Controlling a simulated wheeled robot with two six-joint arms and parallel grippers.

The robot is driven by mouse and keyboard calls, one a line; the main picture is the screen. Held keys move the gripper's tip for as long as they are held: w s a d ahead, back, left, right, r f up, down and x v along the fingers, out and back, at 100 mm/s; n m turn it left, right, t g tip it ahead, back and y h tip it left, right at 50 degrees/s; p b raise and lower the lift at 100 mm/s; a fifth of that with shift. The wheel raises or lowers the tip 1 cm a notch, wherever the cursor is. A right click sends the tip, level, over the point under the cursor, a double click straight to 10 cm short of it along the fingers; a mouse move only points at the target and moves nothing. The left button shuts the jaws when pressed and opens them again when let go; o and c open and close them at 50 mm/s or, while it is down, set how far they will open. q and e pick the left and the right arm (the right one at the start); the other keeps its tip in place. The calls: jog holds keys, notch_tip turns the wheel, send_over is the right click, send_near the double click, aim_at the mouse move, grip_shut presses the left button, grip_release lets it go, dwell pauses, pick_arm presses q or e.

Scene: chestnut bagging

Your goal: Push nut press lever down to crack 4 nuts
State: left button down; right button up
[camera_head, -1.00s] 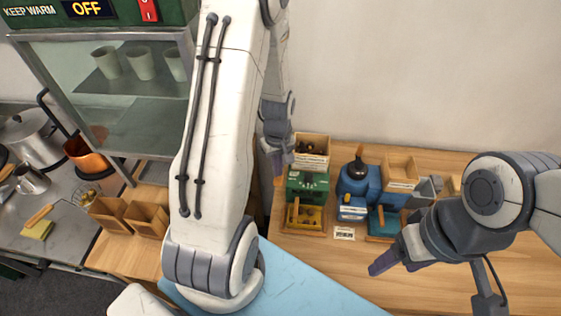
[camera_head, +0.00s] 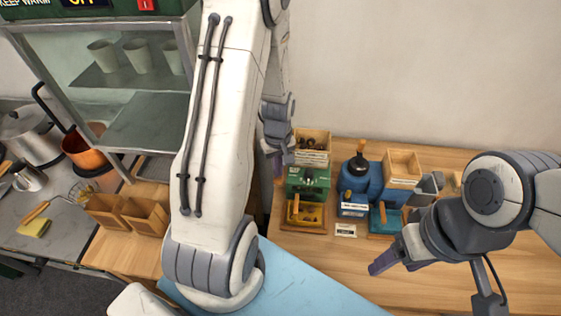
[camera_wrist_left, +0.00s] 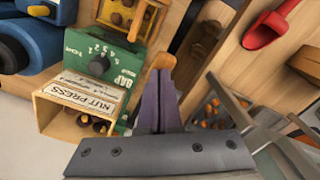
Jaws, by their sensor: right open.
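The green nut press (camera_head: 308,180) stands on the wooden table, left of a blue machine. In the left wrist view its green face (camera_wrist_left: 92,50) shows a black dial, beside a wooden box (camera_wrist_left: 62,108) labelled NUT PRESS with nuts in it. An orange-brown wooden handle end (camera_wrist_left: 163,60), apparently the lever, shows right at the purple fingertips of my left gripper (camera_wrist_left: 160,95). Its fingers look closed together; whether they grip the handle is unclear. In the head view my left gripper (camera_head: 276,160) is at the press's left side, partly behind my arm. My right gripper (camera_head: 386,264) is open and empty.
The blue machine (camera_head: 358,183) and an open wooden box (camera_head: 402,167) stand right of the press. A yellow tray (camera_head: 306,215) is in front of it. A red scoop (camera_wrist_left: 268,28) shows in the wrist view.

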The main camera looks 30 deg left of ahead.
aim_at(278, 179)
pick_arm(q)
jog(key=shift+f+b, duration=0.9)
jog(key=shift+f, duration=0.25)
jog(key=shift+s+d+f+b, duration=0.1)
jog(key=shift+s+f+b, duration=0.05)
jog(key=shift+f+b, duration=0.8)
jog(key=shift+f, duration=0.1)
jog(key=shift+s+d+f+b, duration=0.15)
jog(key=shift+f+b, duration=0.25)
jog(key=shift+f, duration=0.2)
jog(key=shift+s+a+f+b, duration=0.1)
jog(key=shift+f+b, duration=0.25)
jog(key=shift+f, duration=0.2)
jog(key=shift+d+f, duration=0.1)
